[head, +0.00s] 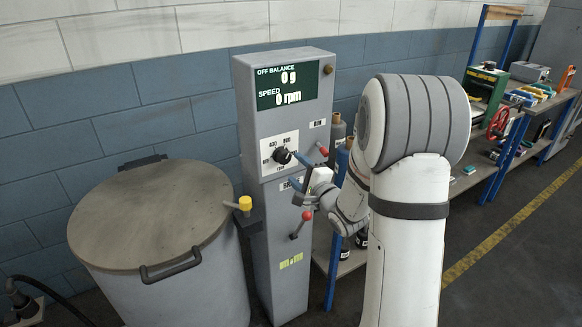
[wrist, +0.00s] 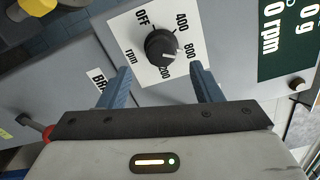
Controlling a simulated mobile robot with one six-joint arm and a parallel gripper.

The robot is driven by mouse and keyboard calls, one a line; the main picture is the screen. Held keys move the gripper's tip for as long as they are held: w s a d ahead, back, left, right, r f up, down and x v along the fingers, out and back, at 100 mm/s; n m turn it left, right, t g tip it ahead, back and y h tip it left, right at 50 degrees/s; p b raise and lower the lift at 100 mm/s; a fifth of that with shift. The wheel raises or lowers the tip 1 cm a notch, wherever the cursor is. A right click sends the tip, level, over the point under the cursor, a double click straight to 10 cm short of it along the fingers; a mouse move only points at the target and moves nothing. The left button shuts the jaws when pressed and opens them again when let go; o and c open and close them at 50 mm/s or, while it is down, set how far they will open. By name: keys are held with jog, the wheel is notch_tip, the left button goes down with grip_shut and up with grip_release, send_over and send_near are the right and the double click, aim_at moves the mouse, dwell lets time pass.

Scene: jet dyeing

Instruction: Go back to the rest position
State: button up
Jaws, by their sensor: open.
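My gripper (head: 301,170) is in front of the grey control cabinet (head: 286,220), close to the black speed knob (head: 282,155). In the wrist view, its two blue fingers (wrist: 160,87) are apart, with the black knob (wrist: 162,47) showing beyond and between them. The fingers hold nothing; whether they touch the panel I cannot tell. The display (head: 287,87) reads OFF BALANCE 0 g and SPEED 0 rpm.
A large lidded drum (head: 150,215) stands left of the cabinet. A yellow knob (head: 245,203) and red-tipped levers (head: 306,215) stick out near my gripper. Shelves with bottles stand behind my arm, and a cluttered workbench (head: 500,135) is at right. Open floor lies at lower right.

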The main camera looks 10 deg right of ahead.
jog(key=shift+v, duration=1.15)
jog(key=s+a+n+g+h, duration=0.1)
jog(key=s+n+g, duration=0.6)
jog(key=s, duration=0.8)
jog(key=s+a+n+g+h, duration=0.2)
jog(key=s+n+g+h, duration=0.2)
jog(key=s, duration=1.1)
jog(key=n+g, duration=0.3)
jog(key=n, duration=0.3)
jog(key=shift+a+r+g+h, duration=0.2)
jog(key=shift+a+g+h, duration=0.05)
jog(key=shift+g+h, duration=0.05)
jog(key=shift+w, duration=0.1)
jog(key=shift+c, duration=0.3)
